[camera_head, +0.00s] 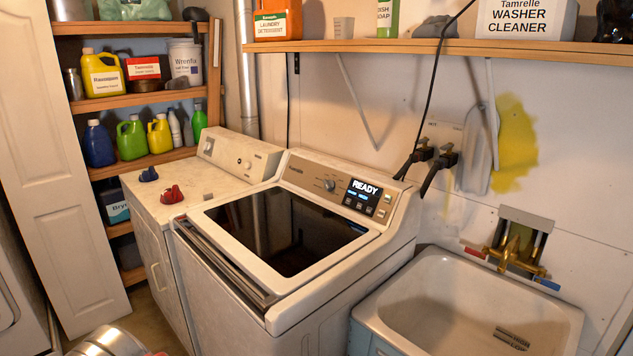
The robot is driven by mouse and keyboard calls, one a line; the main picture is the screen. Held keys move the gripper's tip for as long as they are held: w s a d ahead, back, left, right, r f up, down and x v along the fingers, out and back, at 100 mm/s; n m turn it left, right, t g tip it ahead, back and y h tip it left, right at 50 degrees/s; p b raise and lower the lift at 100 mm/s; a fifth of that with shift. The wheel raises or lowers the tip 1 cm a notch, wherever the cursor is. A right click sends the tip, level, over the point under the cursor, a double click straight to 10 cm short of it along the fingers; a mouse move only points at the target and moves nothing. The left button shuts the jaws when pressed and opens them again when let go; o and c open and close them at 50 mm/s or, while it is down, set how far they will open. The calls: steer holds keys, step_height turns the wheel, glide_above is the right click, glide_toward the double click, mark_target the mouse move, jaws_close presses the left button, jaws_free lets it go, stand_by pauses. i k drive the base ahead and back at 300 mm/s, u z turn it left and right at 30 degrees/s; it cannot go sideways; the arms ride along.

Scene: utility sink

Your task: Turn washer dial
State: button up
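The washer (268,305) is a white top-loader with a dark glass lid (285,232), shut, in the middle of the view. Its slanted control panel (305,175) runs along the back. A small round dial (330,185) sits on the panel, just left of a black display (366,189) that reads "READY" in white. The dial's pointer direction is too small to tell. Several small buttons lie below the display text. Nothing touches the dial, and it is in plain sight. My gripper is not in view.
A white machine (175,195) stands left of the washer, with a blue knob (149,174) and a red knob (172,194) on top. A sink (455,318) stands right. A wall shelf (420,47) and hanging black cable (432,95) are above the panel.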

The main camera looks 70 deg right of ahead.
mark_target(330, 184)
steer(key=u, duration=0.05)
steer(key=i, duration=2.75)
steer(key=z, duration=2.65)
